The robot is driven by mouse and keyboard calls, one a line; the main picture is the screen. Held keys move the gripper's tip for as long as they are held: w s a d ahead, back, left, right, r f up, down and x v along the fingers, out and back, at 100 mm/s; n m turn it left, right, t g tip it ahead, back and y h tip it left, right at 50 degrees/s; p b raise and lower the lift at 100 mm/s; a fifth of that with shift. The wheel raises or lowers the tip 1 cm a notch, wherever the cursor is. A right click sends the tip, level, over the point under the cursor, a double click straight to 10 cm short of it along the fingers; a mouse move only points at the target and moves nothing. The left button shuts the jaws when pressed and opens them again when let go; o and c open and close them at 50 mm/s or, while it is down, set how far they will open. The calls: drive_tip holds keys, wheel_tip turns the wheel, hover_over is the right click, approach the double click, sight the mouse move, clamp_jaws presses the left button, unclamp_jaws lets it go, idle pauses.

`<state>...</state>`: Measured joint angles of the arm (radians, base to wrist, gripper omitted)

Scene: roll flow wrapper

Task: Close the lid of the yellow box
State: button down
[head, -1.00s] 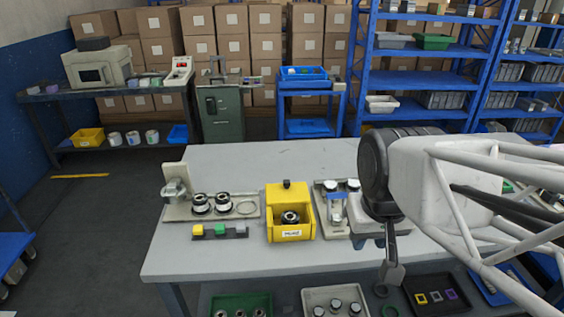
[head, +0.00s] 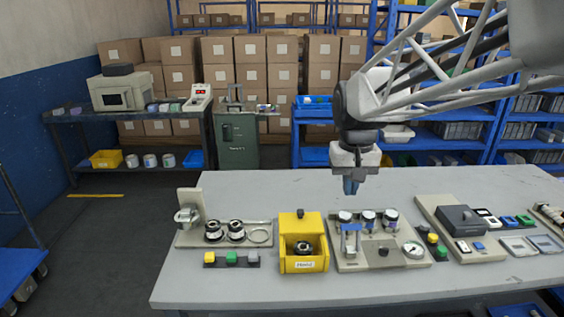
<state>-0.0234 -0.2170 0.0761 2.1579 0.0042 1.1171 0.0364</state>
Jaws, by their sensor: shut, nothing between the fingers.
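The yellow box (head: 304,265) stands on the grey table, left of the middle of the head view. Its lid (head: 300,222) is up at the back, with a dark knob on top, and the front part is open. A dark and silver round part (head: 303,248) sits inside. My gripper (head: 351,187) is shut and empty. It points down above the table, to the right of the box and higher than it, apart from everything.
Left of the box is a fixture with two round parts (head: 225,231) and coloured blocks (head: 231,258) in front. Right of it stands a gauge panel (head: 383,252), then a dark-boxed panel (head: 462,221). The table's back strip (head: 270,185) is clear.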

drive_tip(key=w+a+f+g, duration=0.1)
drive_tip(key=w+f, duration=0.4)
drive_tip(key=w, duration=0.7)
drive_tip(key=w+a+f+g, duration=0.2)
drive_tip(key=w+f, duration=0.3)
drive_tip(key=w, duration=0.8)
drive_tip(key=w+a+f+g, duration=0.1)
drive_tip(key=w+a+f, duration=0.2)
drive_tip(key=w, duration=0.9)
wheel_tip(320, 180, down, 3)
drive_tip(key=shift+w+r+g, duration=0.1)
drive_tip(key=shift+w+g, duration=0.05)
drive_tip(key=shift+g, duration=0.15)
drive_tip(key=shift+a, duration=0.1)
approach(301, 220)
drive_tip(key=f, duration=0.1)
drive_tip(key=w+f, duration=0.1)
drive_tip(key=f, duration=0.1)
drive_tip(key=w+d+f, duration=0.1)
drive_tip(key=shift+w+f, duration=0.2)
drive_tip(key=shift+w, duration=0.05)
drive_tip(key=shift+s, duration=0.75)
